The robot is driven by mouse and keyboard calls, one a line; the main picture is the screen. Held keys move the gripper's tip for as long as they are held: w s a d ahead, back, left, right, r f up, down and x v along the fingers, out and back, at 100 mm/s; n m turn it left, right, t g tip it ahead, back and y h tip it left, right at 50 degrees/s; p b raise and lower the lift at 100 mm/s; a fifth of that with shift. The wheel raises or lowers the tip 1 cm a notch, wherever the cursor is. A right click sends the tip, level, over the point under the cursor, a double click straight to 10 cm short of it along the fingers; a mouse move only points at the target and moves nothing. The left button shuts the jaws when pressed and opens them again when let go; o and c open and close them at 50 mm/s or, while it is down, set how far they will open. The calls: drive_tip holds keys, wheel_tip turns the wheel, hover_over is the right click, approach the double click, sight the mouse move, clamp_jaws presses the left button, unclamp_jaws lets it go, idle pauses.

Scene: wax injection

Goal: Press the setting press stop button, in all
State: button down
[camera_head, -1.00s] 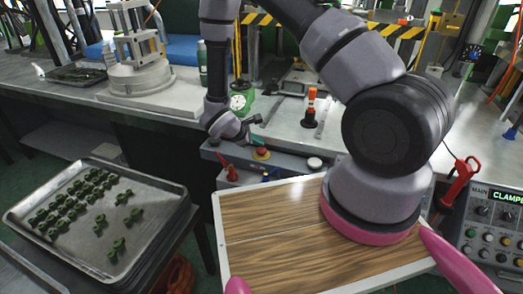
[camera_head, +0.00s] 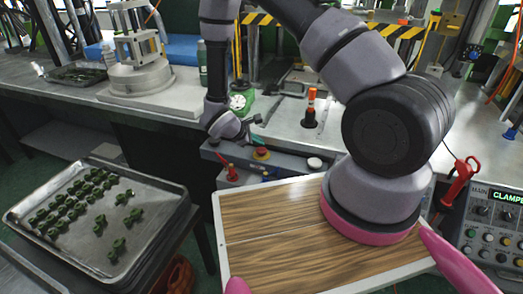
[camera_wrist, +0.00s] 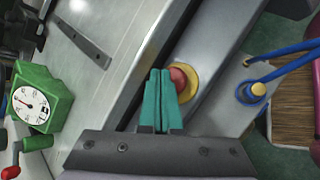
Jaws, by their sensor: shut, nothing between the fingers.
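The stop button is a red mushroom cap on a yellow ring (camera_head: 262,153), on the grey front ledge of the bench in the head view. In the wrist view its red cap (camera_wrist: 182,84) sits just right of my fingertips, which hide part of its left side. My gripper (camera_wrist: 160,74) has teal fingers pressed together with nothing between them. In the head view my gripper (camera_head: 256,138) is small, just above and behind the button. I cannot tell whether the fingertips touch the cap.
A green dial gauge (camera_wrist: 42,100) stands left in the wrist view. A white button (camera_head: 315,163) and an orange-topped post (camera_head: 310,108) are nearby. A tray of green parts (camera_head: 60,250) lies left.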

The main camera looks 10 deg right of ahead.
sight(259, 151)
drive_tip(key=shift+f, duration=0.15)
drive_tip(key=shift+f, duration=0.25)
drive_tip(key=shift+f, duration=0.5)
idle(0.9)
drive_tip(key=shift+r, duration=0.9)
drive_tip(key=shift+r, duration=0.1)
drive_tip(key=shift+r, duration=2.45)
